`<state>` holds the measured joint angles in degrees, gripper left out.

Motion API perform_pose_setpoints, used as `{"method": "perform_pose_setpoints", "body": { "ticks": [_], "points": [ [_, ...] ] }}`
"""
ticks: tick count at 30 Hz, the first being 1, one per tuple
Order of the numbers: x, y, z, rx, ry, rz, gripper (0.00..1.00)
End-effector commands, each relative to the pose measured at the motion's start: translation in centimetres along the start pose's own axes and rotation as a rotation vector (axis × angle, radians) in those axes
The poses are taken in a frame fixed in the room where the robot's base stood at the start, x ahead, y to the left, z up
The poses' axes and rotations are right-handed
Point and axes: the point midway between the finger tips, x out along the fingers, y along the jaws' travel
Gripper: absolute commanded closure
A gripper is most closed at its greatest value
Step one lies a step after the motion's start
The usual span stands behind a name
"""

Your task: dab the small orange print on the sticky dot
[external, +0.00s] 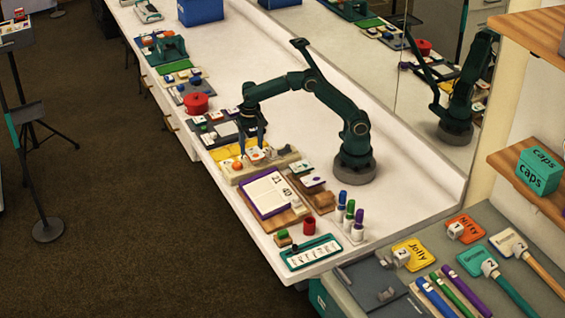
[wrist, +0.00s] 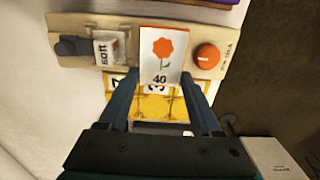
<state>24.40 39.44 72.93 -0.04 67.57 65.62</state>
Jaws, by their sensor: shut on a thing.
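My gripper (wrist: 161,84) is shut on the small orange print (wrist: 162,60), a white card with an orange flower and the number 40. The print is held between the two fingers over a beige base (wrist: 75,30). In the external view my gripper (external: 254,147) is low over the base (external: 280,163). An orange round dome (wrist: 207,57) sits on the base just right of the print, and shows in the external view (external: 237,166) too. I cannot tell whether this is the sticky dot. I cannot tell whether the print touches the base.
A white block marked "soft" (wrist: 108,50) and a dark knob (wrist: 70,46) are on the base, left of the print. Yellow numbered cards (wrist: 152,105) lie beside the base. A purple-edged calendar board (external: 268,192) and a red pot (external: 196,103) are nearby on the white counter.

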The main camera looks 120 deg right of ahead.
Motion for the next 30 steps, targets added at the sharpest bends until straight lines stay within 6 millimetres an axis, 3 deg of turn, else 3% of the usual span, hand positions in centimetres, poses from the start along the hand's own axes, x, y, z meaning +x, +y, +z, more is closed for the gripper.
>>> {"method": "perform_pose_setpoints", "body": {
  "ticks": [30],
  "points": [
    [0.94,-0.01,0.00,0.000,0.000,0.000,0.86]
  ]
}}
